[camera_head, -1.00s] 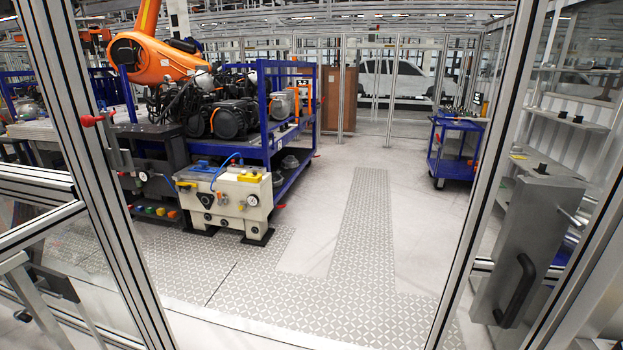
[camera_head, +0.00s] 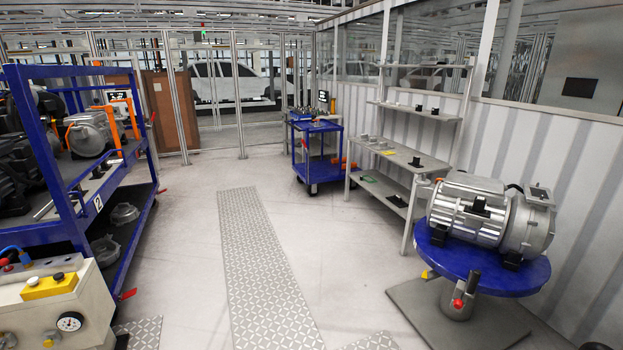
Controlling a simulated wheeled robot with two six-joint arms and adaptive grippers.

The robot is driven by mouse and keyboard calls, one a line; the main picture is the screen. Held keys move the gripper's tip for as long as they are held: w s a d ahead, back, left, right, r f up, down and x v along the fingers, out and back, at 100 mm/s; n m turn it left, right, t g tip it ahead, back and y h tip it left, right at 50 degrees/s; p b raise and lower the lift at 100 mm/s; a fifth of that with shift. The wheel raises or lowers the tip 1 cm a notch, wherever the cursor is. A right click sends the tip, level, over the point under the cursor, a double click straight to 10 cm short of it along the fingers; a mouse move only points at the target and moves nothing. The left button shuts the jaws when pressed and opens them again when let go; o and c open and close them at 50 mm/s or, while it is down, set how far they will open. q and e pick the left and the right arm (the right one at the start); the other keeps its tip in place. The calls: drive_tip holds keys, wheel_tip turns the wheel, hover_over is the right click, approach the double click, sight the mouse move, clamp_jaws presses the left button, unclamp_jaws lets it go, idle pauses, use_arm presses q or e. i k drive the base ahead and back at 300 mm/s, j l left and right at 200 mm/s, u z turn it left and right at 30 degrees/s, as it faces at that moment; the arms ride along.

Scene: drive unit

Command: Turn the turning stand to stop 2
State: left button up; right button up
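The turning stand (camera_head: 470,262) is at the right of the head view. It has a round blue top on a short grey post over a dark base plate (camera_head: 440,318). A silver drive unit (camera_head: 485,212) lies across the blue top. A handle with a red part (camera_head: 459,302) sits at the stand's front edge. Stop marks on the stand cannot be made out; a small yellow piece shows at the left of its rim. Neither of my grippers is in view.
A blue rack (camera_head: 75,205) with motors stands at the left, with a cream control box (camera_head: 55,305) in front. A grey shelf bench (camera_head: 400,175) runs along the right wall behind the stand. A blue cart (camera_head: 316,158) stands farther back. The middle floor (camera_head: 180,240) is clear.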

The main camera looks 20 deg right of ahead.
sight(504, 255)
drive_tip(key=i+z, duration=0.7)
drive_tip(key=z, duration=0.25)
drive_tip(key=i+j+z, duration=0.3)
drive_tip(key=z, duration=0.15)
drive_tip(key=i+j+z, duration=0.3)
drive_tip(key=z, duration=0.15)
drive_tip(key=i+j+z, duration=0.2)
drive_tip(key=j+z, duration=0.3)
